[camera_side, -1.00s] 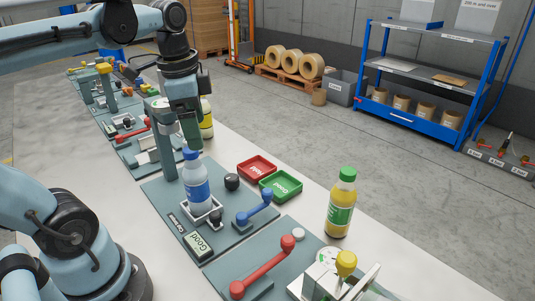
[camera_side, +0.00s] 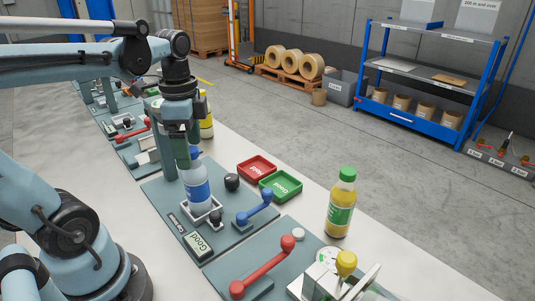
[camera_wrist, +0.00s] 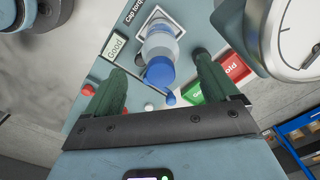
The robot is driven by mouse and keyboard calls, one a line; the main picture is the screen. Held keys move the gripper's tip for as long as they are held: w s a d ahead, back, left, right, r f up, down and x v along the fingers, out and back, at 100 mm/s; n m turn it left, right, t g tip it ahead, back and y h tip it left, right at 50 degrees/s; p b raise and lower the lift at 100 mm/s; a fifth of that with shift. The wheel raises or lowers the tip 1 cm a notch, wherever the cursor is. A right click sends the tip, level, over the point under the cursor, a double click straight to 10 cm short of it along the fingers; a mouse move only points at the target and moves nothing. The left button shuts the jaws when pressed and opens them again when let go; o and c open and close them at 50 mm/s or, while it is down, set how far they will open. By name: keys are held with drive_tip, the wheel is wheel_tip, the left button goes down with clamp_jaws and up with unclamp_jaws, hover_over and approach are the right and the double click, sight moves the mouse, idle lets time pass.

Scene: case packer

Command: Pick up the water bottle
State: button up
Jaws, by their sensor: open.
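The water bottle (camera_side: 197,187) stands upright in a square white holder (camera_side: 205,214) on the teal station board. It is clear with a blue label and a blue cap, and the cap is partly hidden behind my gripper in the side view. My gripper (camera_side: 186,155) is at the height of the bottle's top, close to the cap. In the wrist view the bottle (camera_wrist: 160,52) lies between the two green fingers of my gripper (camera_wrist: 160,85), which are spread wide. No contact shows.
A red tray (camera_side: 257,169) and a green "Good" tray (camera_side: 281,185) lie right of the bottle. A blue lever (camera_side: 254,207) and a black knob (camera_side: 232,182) are close by. A yellow juice bottle (camera_side: 341,203) stands farther right. A dial gauge (camera_wrist: 295,35) shows in the wrist view.

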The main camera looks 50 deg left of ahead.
sight(193, 162)
drive_tip(key=shift+w+d+f, duration=0.1)
drive_tip(key=shift+w+f, duration=0.05)
drive_tip(key=shift+f, duration=2.2)
drive_tip(key=shift+c, duration=0.5)
clamp_jaws()
